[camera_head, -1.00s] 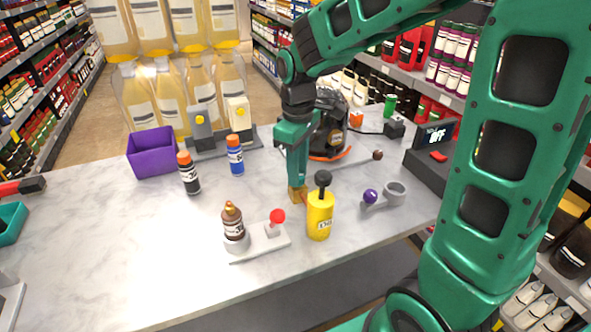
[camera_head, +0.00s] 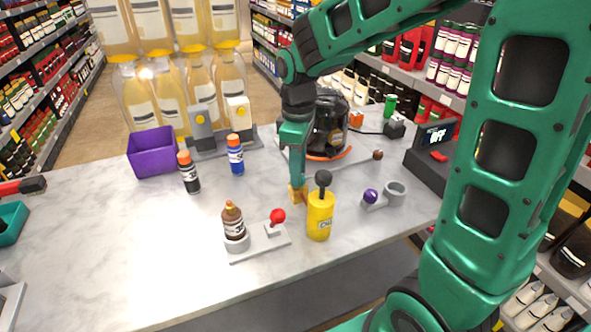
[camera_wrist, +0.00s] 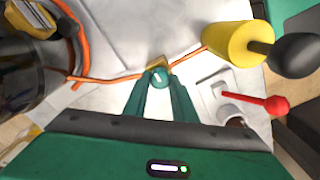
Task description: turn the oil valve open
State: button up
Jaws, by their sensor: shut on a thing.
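The oil valve is a small brass fitting (camera_head: 298,193) on the table, just left of the yellow oil bottle (camera_head: 320,217). In the wrist view its brass body (camera_wrist: 160,66) sits on an orange hose, with a small teal round part at the fingertips. The oil bottle (camera_wrist: 233,43) shows there too, with a black knob on top. My gripper (camera_head: 297,185) points down onto the valve. In the wrist view its teal fingers (camera_wrist: 160,84) are closed around the valve's handle. The fingers hide much of the handle, so I cannot tell its turn angle.
A dark glass vessel (camera_head: 328,135) stands behind my gripper. A red-knobbed lever (camera_head: 277,216) beside a brown bottle (camera_head: 233,222) is at front left. A purple-knobbed ring holder (camera_head: 395,193) is at right. A display (camera_head: 434,137) reads OFF.

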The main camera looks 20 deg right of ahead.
jog(key=o, duration=1)
jog(key=shift+w+d, duration=0.1)
jog(key=shift+o, duration=0.2)
notch_tip(320, 180, up, 11)
jog(key=shift+f, duration=0.1)
jog(key=s+d+f+m, duration=0.4)
jog(key=s+d+m, duration=0.4)
jog(key=s, duration=0.3)
jog(key=s+d+f+m, duration=0.4)
jog(key=s+d+m, duration=0.4)
jog(key=s, duration=0.4)
jog(key=shift+s+d+f+m, duration=0.3)
jog(key=shift+d+f+m, duration=0.1)
jog(key=shift+d, duration=0.15)
